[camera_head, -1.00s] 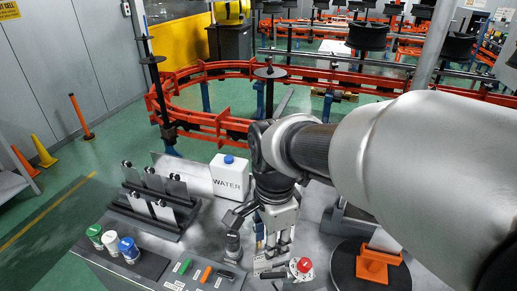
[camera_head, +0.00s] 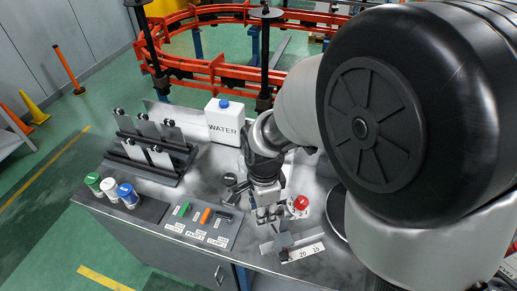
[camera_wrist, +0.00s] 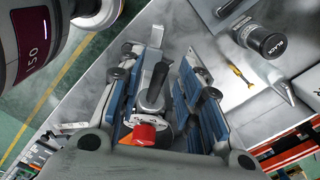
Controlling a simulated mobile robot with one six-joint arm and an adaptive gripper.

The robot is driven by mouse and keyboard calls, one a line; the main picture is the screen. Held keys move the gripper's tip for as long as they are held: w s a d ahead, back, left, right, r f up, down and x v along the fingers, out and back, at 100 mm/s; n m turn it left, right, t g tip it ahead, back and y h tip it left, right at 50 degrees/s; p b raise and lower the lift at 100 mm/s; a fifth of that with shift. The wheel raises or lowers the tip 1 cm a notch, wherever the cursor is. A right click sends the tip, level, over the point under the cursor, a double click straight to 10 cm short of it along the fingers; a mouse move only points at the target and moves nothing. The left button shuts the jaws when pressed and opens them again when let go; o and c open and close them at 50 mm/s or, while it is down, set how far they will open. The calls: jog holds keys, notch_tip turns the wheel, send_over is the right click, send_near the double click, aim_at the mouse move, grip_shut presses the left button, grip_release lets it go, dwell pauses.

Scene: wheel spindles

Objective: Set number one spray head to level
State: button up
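My gripper (camera_head: 268,212) points down over the grey workbench (camera_head: 190,240), just left of a red-capped part (camera_head: 301,202). In the wrist view my gripper (camera_wrist: 165,85) has its blue-padded fingers spread. A grey metal part (camera_wrist: 155,88) and a red round knob (camera_wrist: 144,134) show between them, with gaps on both sides. I cannot tell whether these belong to the spray head. No number one mark is readable. A plate with the figures 20 and 15 (camera_head: 303,252) lies at the bench's front, with a small dark part beside it.
A black-labelled cylinder (camera_wrist: 268,42) lies near the gripper. A white water jug (camera_head: 224,124) and a rack of upright plates (camera_head: 150,150) stand behind. Green, white and blue cups (camera_head: 127,195) and a tray of coloured handles (camera_head: 203,222) are left. My arm hides the right.

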jog(key=shift+f, duration=1.05)
jog(key=shift+c, duration=0.6)
grip_shut()
